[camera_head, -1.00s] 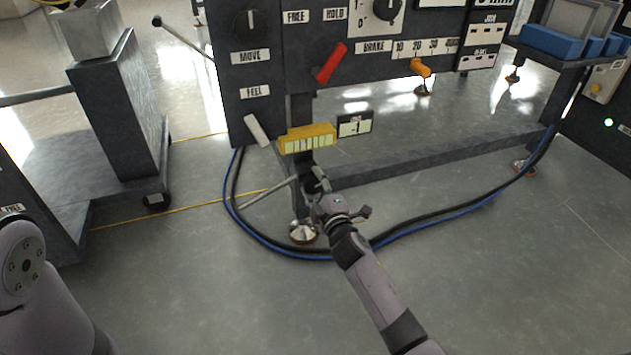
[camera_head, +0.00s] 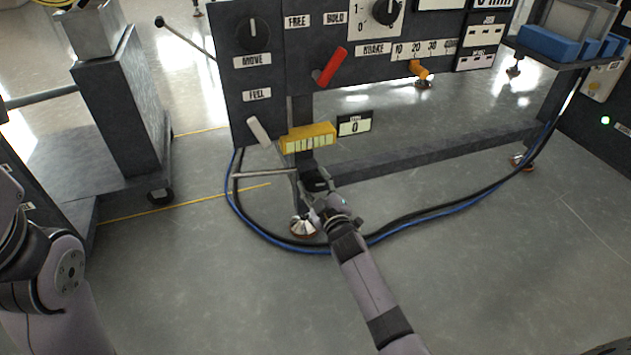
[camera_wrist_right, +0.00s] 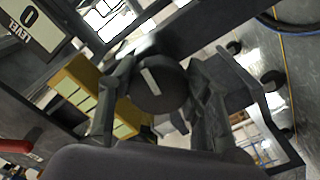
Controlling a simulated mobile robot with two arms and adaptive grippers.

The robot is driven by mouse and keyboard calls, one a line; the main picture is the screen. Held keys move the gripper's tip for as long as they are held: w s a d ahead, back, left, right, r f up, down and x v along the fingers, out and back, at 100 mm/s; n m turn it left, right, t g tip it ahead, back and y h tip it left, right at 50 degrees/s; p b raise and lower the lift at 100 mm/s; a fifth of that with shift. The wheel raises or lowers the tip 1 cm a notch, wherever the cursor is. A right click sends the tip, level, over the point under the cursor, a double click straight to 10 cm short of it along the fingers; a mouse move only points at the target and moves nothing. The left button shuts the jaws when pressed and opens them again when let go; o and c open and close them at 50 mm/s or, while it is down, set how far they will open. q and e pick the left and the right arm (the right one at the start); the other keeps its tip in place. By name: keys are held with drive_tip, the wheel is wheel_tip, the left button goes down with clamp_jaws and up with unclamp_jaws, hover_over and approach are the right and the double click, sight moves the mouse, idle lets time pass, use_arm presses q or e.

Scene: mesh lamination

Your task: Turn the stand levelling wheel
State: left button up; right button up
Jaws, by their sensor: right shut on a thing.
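The levelling wheel is a dark round knob with a pale mark (camera_wrist_right: 150,82) at the middle of the right wrist view. My right gripper (camera_head: 314,192) is at the stand's leg under the console, with its fingers (camera_wrist_right: 160,100) on either side of the wheel, shut on it. In the head view the gripper mostly hides the wheel. A thin metal rod (camera_head: 265,174) sticks out leftward, nearly level, beside the gripper. The level display (camera_head: 354,124) above reads 0, and it also shows in the wrist view (camera_wrist_right: 28,20). My left gripper is out of view.
A yellow block with pale segments (camera_head: 308,138) sits just above the wheel. The stand's metal foot (camera_head: 303,227) is below. Black and blue cables (camera_head: 400,234) loop over the floor around it. A red lever (camera_head: 331,67) is above.

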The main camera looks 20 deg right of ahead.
idle(0.3)
drive_tip(key=o, duration=1.2)
drive_tip(key=shift+s, duration=0.1)
drive_tip(key=s, duration=1.2)
drive_tip(key=shift+d, duration=0.25)
